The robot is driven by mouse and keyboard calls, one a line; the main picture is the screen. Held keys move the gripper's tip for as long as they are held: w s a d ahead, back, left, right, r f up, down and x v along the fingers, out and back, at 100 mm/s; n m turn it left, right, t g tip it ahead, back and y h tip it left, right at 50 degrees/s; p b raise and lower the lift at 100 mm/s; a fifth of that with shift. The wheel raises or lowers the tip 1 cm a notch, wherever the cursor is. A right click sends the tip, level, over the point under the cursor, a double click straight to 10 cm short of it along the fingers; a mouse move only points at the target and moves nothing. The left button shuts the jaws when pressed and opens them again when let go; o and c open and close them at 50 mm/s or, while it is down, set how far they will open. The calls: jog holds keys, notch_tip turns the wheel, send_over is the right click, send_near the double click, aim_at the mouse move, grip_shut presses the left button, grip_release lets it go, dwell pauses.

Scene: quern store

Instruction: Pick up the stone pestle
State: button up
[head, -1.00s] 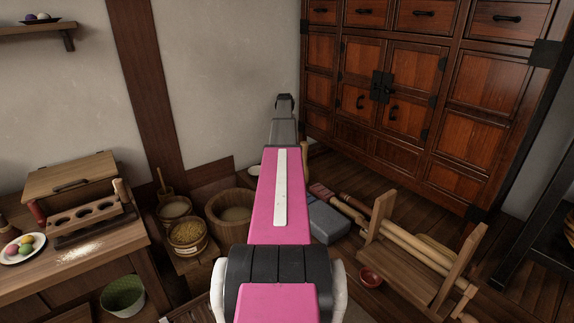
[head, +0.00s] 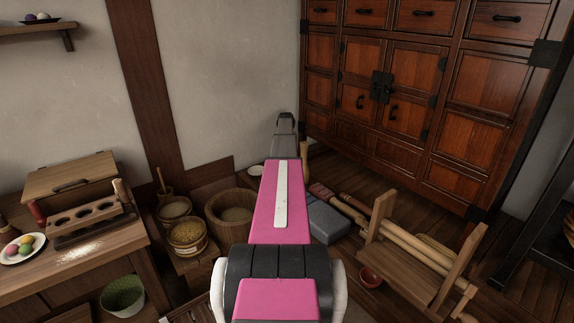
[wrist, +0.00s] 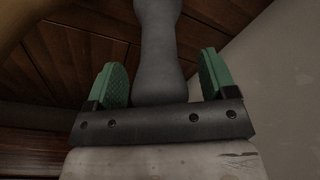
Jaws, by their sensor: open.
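The stone pestle (wrist: 158,40) is a smooth grey shaft with a rounded, wider end, seen close up in the wrist view. My gripper (wrist: 160,78) has its two green-padded fingers spread, one on each side of the pestle's wide end. The pestle's lowest part is hidden behind the gripper's grey crossbar. In the head view my pink arm reaches toward the back corner, and I cannot make out the pestle there.
A wooden chest (head: 400,85) stands at the back right, close beyond my arm. A wooden tub (head: 231,212) and a grain bucket (head: 187,237) sit left of the arm. A grey stone block (head: 328,221) and a wooden roller stand (head: 411,262) lie to its right.

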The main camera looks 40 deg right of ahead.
jog(key=c, duration=1.2)
jog(key=shift+r, duration=0.1)
